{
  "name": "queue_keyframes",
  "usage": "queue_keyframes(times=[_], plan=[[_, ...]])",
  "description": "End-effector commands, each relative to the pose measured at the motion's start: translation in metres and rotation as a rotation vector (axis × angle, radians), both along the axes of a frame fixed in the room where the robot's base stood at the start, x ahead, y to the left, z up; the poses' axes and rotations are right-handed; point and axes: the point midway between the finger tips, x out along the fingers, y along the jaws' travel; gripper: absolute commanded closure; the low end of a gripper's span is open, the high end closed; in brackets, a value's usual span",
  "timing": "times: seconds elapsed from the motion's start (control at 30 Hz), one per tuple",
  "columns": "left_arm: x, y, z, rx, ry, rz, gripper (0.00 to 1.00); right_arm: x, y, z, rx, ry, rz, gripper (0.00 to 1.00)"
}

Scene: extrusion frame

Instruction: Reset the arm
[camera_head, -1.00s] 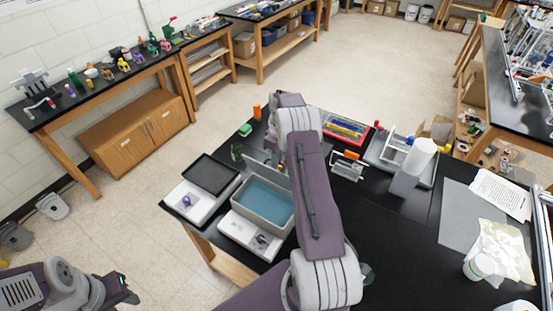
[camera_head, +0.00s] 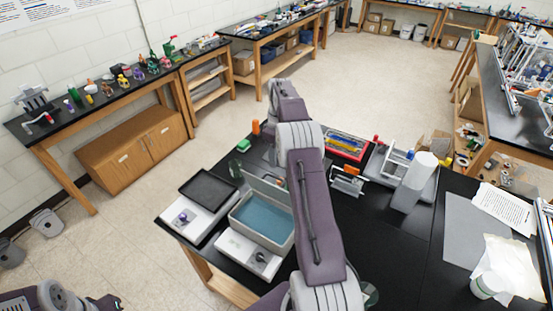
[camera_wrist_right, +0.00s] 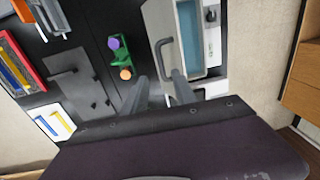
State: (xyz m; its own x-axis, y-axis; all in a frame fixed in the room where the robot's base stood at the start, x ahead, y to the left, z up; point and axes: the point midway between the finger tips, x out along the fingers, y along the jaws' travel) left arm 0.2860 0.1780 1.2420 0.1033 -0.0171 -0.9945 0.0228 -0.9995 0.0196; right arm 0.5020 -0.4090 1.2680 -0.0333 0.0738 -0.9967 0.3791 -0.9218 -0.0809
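My right arm reaches up through the middle of the head view, its upper wrist (camera_head: 284,100) raised above the table's far part. The right gripper's fingers are hidden or unclear there. In the right wrist view my right gripper (camera_wrist_right: 160,82) shows two grey fingers apart with nothing held between them. They appear over the near end of the grey tray with a blue inside (camera_wrist_right: 191,35); the distance to it cannot be told. My left gripper (camera_head: 108,303) is at the bottom left edge of the head view, mostly cut off, and its opening cannot be made out.
On the black table (camera_head: 385,235) are the blue-bottomed tray (camera_head: 262,218), white devices (camera_head: 184,218), a red tray of tools (camera_head: 346,145), an orange cylinder (camera_head: 255,127) and a white upright block (camera_head: 414,183). Papers (camera_head: 503,211) lie at right.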

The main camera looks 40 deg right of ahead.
Motion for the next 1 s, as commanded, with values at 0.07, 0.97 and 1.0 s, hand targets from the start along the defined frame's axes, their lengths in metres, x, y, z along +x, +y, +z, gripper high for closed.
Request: queue_keyframes(times=[0.07, 0.97, 1.0], plan=[[0.000, 0.000, 0.000, 0.000, 0.000, 0.000, 0.64, 0.000, -0.001, 0.005, 0.000, 0.000, 0.000, 0.67], [0.000, 0.000, -0.106, 0.000, 0.000, 0.000, 0.64, -0.002, 0.122, -0.012, -0.029, -0.065, 0.228, 0.67], [0.000, 0.000, -0.116, 0.000, 0.000, 0.000, 0.64, -0.010, 0.136, -0.020, -0.029, -0.065, 0.239, 0.67]])
